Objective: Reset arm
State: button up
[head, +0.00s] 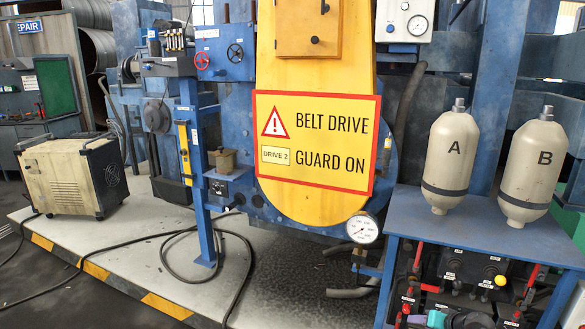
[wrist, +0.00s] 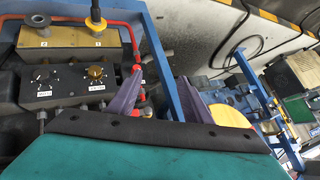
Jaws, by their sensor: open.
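My gripper (wrist: 160,76) shows in the wrist view with its two purple fingers spread apart and nothing between them. A teal housing with a dark edge fills the bottom of that view. In the head view only a small teal and purple part of my arm's end shows at the bottom edge, in front of the blue stand (head: 405,232). The rest of the arm is out of view there.
Two cream bottles, A (head: 450,155) and B (head: 533,165), stand on the blue stand. Below them is a black control box (head: 465,268), also in the wrist view (wrist: 68,88), with red pipes beside it. A yellow belt guard (head: 315,210) and gauge (head: 362,228) stand left. Cables cross the floor.

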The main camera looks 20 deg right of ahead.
jog(key=s+a+f+n+g+y, duration=0.1)
jog(key=a+f+g, duration=0.1)
jog(key=a+f, duration=0.55)
jog(key=s+a+f+n+g+y, duration=0.15)
jog(key=a+f, duration=0.35)
jog(key=a, duration=0.6)
jog(key=a+f+n+g+y, duration=0.1)
jog(key=a+f+g, duration=0.2)
jog(key=a+f, duration=0.55)
jog(key=s+a+f+n+g+h, duration=0.1)
jog(key=s+a+f+g, duration=0.3)
jog(key=s+a, duration=0.4)
jog(key=s+a+f+n+g+h, duration=0.2)
jog(key=s+a+f+g, duration=0.2)
jog(key=s+a, duration=0.5)
jog(key=s+f, duration=0.1)
jog(key=s, duration=0.3)
jog(key=shift+s+a+f, duration=0.3)
jog(key=c, duration=0.4)
jog(key=shift+o, duration=0.2)
